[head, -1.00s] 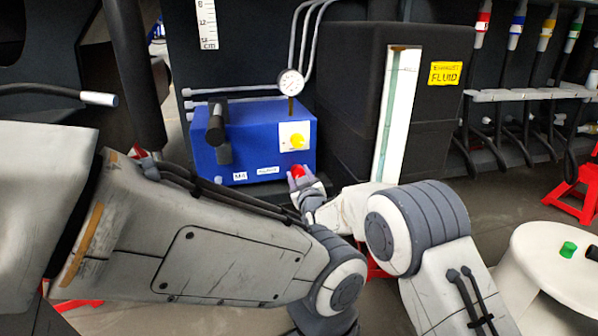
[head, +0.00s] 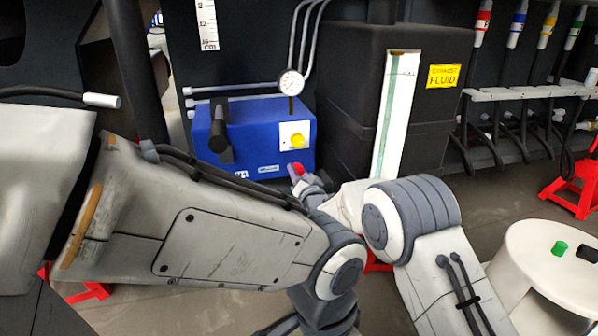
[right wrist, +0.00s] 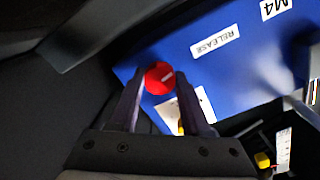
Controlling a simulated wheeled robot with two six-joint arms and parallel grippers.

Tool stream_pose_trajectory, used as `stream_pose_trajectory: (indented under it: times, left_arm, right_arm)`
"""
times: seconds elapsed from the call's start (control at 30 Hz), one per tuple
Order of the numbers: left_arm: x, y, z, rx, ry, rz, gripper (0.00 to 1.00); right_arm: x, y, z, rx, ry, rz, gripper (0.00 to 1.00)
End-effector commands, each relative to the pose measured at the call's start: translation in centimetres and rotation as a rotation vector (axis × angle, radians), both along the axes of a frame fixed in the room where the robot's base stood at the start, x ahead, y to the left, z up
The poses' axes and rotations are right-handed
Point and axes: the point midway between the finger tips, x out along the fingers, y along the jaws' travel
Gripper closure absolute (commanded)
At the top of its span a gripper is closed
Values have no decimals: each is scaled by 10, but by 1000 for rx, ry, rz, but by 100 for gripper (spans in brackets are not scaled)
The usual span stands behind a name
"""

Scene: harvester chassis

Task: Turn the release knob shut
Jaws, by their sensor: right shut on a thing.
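The red release knob (head: 299,169) sits low on the front of the blue box (head: 262,136). My right gripper (head: 301,175) is at the knob and partly hides it. In the right wrist view the round red knob (right wrist: 159,77), with a pale line on its face, sits between the two fingers of my right gripper (right wrist: 158,85), which is shut on it. The RELEASE label (right wrist: 215,42) is beside it, upside down. My left arm crosses the head view from the left, but its gripper is not clearly visible.
A yellow knob (head: 297,141) on a white plate is just above the red one. A dial gauge (head: 290,83) stands on the box and a black handle (head: 218,130) is at its left. A black fluid tank (head: 345,100) is close on the right. A white stool (head: 550,270) stands at lower right.

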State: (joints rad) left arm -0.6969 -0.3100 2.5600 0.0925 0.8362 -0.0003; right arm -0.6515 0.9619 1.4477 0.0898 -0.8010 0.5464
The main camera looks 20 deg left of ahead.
Motion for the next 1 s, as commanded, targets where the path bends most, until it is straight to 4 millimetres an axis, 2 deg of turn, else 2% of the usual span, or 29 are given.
stream_pose_trajectory:
  times: [1.0]
  left_arm:
    - [0,0,26,0,0,0,32]
  right_arm:
    - [0,-2,-1,798,545,-3,100]
